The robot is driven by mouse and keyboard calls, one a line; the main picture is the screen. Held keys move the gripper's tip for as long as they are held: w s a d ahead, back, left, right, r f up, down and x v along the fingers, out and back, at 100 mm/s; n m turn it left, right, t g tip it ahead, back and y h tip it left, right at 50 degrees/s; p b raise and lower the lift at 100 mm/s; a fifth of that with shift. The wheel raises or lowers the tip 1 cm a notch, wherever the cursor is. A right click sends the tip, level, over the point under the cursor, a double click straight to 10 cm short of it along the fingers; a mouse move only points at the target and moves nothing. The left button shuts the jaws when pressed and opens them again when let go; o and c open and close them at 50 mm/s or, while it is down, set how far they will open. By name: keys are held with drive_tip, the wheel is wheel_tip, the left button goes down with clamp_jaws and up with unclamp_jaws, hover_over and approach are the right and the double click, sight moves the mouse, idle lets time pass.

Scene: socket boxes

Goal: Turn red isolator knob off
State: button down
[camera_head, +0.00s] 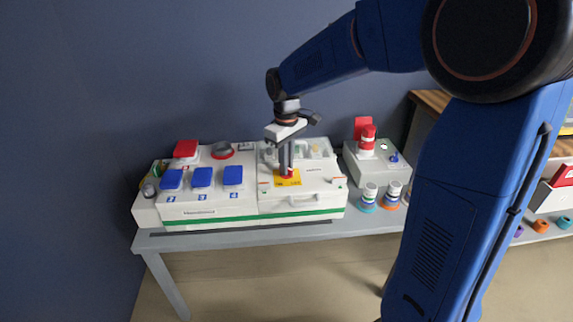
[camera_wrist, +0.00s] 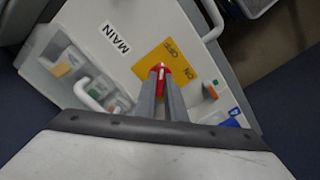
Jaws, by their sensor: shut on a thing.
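The red isolator knob (camera_wrist: 161,72) sits on a yellow plate (camera_wrist: 168,60) marked OFF and ON, beside the MAIN label in the wrist view. Its white mark points toward the top of that view, and the fingers hide part of the knob. My gripper (camera_wrist: 162,84) is shut on the knob, one finger on each side. In the head view my gripper (camera_head: 286,170) points straight down onto the yellow plate (camera_head: 289,182), on the right part of the white socket box (camera_head: 303,206). Only a little red of the knob shows there.
Blue-lidded sockets (camera_head: 202,177) fill the box's left part. A clear-covered breaker row (camera_wrist: 88,80) lies close to the fingers. A grey box (camera_head: 361,170) with a red plug (camera_head: 367,139) stands to the right. Two connectors (camera_head: 368,197) stand on the table before it.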

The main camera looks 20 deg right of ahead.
idle(0.4)
drive_tip(key=c, duration=1.8)
unclamp_jaws()
wheel_tip(320, 180, up, 17)
drive_tip(key=shift+r, duration=0.2)
drive_tip(key=shift+s, duration=0.1)
drive_tip(key=s+d+f+m+t, duration=0.1)
drive_tip(key=s+d+f+m, duration=0.1)
drive_tip(key=s, duration=0.7)
drive_tip(key=s+d+f+m+t, duration=0.2)
drive_tip(key=s+d+f, duration=0.2)
drive_tip(key=s+f, duration=0.3)
drive_tip(key=s+d+f+m+t, duration=0.1)
drive_tip(key=s+d+f+m, duration=0.2)
drive_tip(key=s, duration=0.9)
drive_tip(key=shift+s+d+f+t, duration=0.4)
drive_tip(key=shift+d+f, duration=0.15)
drive_tip(key=shift+f, duration=0.1)
